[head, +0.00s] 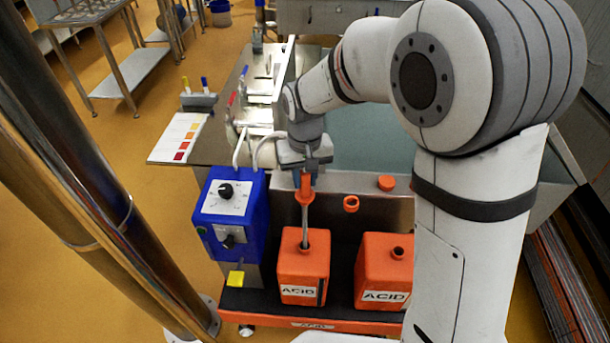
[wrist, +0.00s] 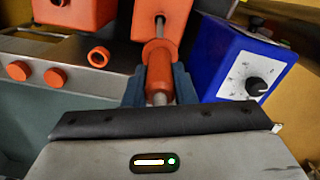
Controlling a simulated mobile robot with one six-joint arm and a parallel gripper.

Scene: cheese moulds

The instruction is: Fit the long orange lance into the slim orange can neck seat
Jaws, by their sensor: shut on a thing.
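My gripper (head: 305,172) is shut on the orange head of the long lance (head: 305,192), above the slim can. The lance's grey rod points down, nearly upright. Its lower end meets the dark opening of the neck (head: 305,244) on the slim orange can (head: 290,266); how deep it reaches is hidden. The orange head is well above the neck. In the wrist view the lance (wrist: 159,60) sits between my two fingers (wrist: 160,88), with the rod running to the opening in the slim can (wrist: 176,14).
A wider orange acid can (head: 372,262) stands to the right. A blue pump box (head: 230,215) with knobs stands close on the left. An orange ring (head: 351,203) and an orange cap (head: 386,183) are on the steel front behind. The cans stand on a dark-topped orange base (head: 340,326).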

